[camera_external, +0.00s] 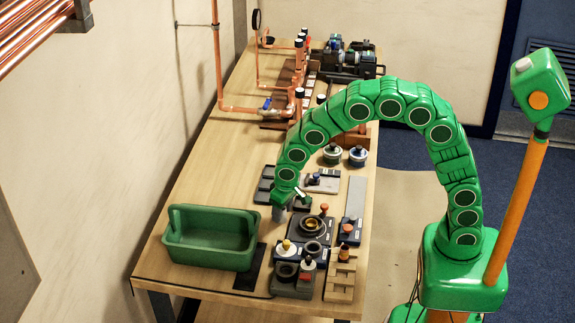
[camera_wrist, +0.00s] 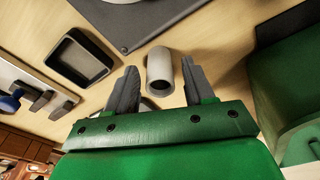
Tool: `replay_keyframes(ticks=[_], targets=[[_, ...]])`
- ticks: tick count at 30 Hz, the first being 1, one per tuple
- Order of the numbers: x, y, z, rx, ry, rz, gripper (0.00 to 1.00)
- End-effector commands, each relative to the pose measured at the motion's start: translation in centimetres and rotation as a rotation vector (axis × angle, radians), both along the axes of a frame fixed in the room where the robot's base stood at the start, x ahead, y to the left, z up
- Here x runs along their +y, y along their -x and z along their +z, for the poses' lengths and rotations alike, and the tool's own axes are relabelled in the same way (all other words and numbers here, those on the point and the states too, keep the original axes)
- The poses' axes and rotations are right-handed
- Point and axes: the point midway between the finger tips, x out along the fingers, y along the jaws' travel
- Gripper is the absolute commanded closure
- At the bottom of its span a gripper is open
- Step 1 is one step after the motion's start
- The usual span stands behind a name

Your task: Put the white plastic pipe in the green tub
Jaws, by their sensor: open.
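The white plastic pipe (camera_wrist: 160,72) shows in the wrist view as a short, pale grey-white tube with an open end. It stands on the wooden table between the two dark grey fingers of my gripper (camera_wrist: 158,68). The fingers are open, with a gap on each side of the pipe. In the external view my gripper (camera_external: 287,201) points down at the table, and I cannot clearly tell the pipe from the fingers there. The green tub (camera_external: 208,258) stands to the left of my gripper, near the table's front end. Its green side also shows at right in the wrist view (camera_wrist: 282,80).
Right of my gripper are a dark plate with a round fitting (camera_external: 312,226) and several small valves and blocks. A copper pipe manifold (camera_external: 297,85) stands farther back. A dark strip (camera_external: 250,272) lies beside the tub. Bare table (camera_external: 215,165) lies behind the tub.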

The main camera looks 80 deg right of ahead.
Motion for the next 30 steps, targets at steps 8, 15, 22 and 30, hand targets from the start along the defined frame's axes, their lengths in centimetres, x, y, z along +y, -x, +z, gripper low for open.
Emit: replay_keyframes(ticks=[8,15,22,30], targets=[[0.3,0.5,5.0,-0.005,0.0,-0.001,0.47],[0.4,0.9,8.8,-0.002,0.0,0.0,0.47],[0.6,1.1,10.8,-0.004,0.0,0.0,0.47],[0.4,2.2,11.5,0.005,0.0,0.009,0.47]])
